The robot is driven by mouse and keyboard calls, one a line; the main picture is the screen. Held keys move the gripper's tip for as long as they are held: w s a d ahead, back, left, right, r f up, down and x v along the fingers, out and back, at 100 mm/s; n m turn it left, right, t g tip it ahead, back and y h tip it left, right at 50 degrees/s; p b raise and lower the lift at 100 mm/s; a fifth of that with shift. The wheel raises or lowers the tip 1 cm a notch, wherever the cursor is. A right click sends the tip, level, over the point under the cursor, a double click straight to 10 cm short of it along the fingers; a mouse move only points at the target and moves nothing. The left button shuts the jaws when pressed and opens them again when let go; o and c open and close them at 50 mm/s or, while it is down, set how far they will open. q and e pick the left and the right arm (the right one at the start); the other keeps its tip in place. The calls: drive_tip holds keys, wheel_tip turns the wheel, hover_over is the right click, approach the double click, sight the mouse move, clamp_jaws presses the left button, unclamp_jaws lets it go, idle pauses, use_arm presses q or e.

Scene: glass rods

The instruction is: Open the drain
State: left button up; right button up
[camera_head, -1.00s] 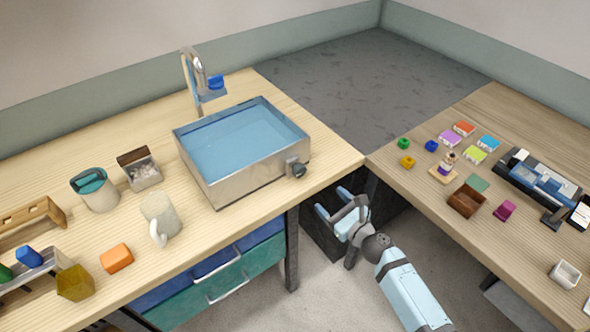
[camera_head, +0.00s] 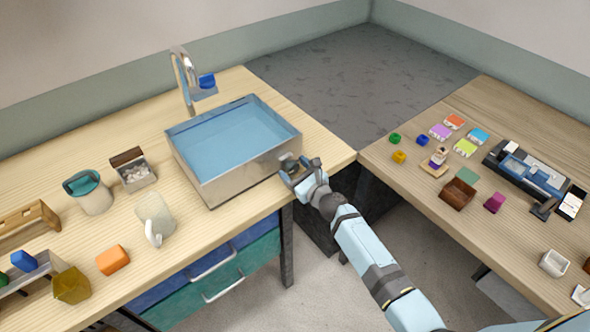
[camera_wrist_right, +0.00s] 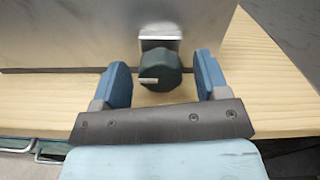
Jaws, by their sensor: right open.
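The metal sink basin (camera_head: 232,174) stands on the wooden counter and holds blue water (camera_head: 232,135). The drain knob is dark and round with a pale mark on its face; it shows in the right wrist view (camera_wrist_right: 160,70), on a metal bracket (camera_wrist_right: 160,38) at the basin wall. My right gripper (camera_head: 297,170) is at the basin's right front side. In the right wrist view its two blue fingers (camera_wrist_right: 164,80) stand open on either side of the knob, with gaps visible on both sides. The knob is mostly hidden by the gripper in the head view. My left gripper is not in view.
A faucet (camera_head: 183,80) rises behind the basin. A mug (camera_head: 155,217), an orange block (camera_head: 113,260) and a teal-topped container (camera_head: 90,192) stand left on the counter. Another table (camera_head: 480,150) at right holds small coloured objects. A floor gap lies between them.

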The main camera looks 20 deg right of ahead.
drive_tip(key=c, duration=0.9)
